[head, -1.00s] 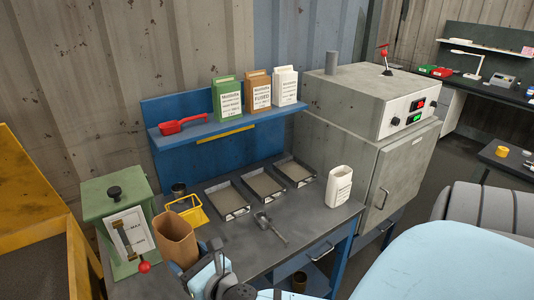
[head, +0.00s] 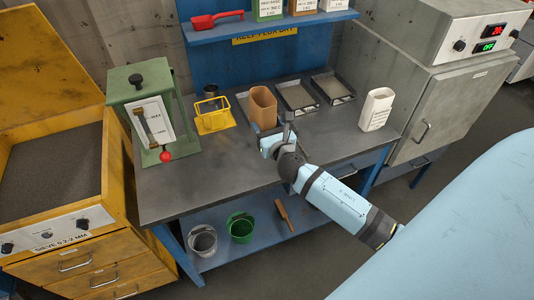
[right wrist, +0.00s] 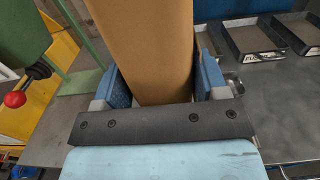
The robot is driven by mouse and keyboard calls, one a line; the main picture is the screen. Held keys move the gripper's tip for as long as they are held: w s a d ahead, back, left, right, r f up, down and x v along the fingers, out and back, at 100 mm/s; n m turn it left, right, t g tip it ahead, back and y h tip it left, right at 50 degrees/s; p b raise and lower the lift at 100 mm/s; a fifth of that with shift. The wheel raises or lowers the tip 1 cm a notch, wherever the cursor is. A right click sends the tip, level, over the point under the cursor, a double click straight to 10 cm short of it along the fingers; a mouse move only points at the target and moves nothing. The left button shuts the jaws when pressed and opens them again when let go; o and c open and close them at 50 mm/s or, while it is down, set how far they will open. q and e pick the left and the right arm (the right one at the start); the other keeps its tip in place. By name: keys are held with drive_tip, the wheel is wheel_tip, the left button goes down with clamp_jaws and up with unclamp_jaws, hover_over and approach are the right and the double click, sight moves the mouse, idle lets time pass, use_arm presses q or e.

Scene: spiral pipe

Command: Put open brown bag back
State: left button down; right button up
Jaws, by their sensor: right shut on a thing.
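The open brown bag (head: 263,106) stands upright over the dark worktop, just right of the yellow frame, and also fills the upper middle of the right wrist view (right wrist: 150,45). My right gripper (head: 272,142) is shut on the brown bag, with a blue finger on each side of its lower part in the right wrist view (right wrist: 163,82). I cannot tell whether the bag's bottom touches the worktop. The blue shelf (head: 285,27) behind carries a green, a brown and a white bag, cut off by the top edge. My left gripper is not in view.
The green press (head: 150,105) with a red knob and the yellow frame (head: 213,114) stand left of the bag. Trays (head: 298,96) lie behind and right. An open white bag (head: 377,108) stands near the right end. The worktop's front left is clear.

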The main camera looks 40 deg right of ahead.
wheel_tip(320, 180, down, 7)
drive_tip(key=shift+f+b, duration=0.15)
drive_tip(key=shift+b, duration=1.05)
wheel_tip(320, 180, down, 4)
drive_tip(key=shift+b, duration=0.95)
drive_tip(key=shift+f, duration=0.25)
drive_tip(key=shift+f, duration=0.1)
drive_tip(key=shift+f+b, duration=0.15)
drive_tip(key=shift+b, duration=0.15)
drive_tip(key=o, duration=1)
drive_tip(key=shift+c, duration=0.2)
drive_tip(key=shift+r, duration=0.25)
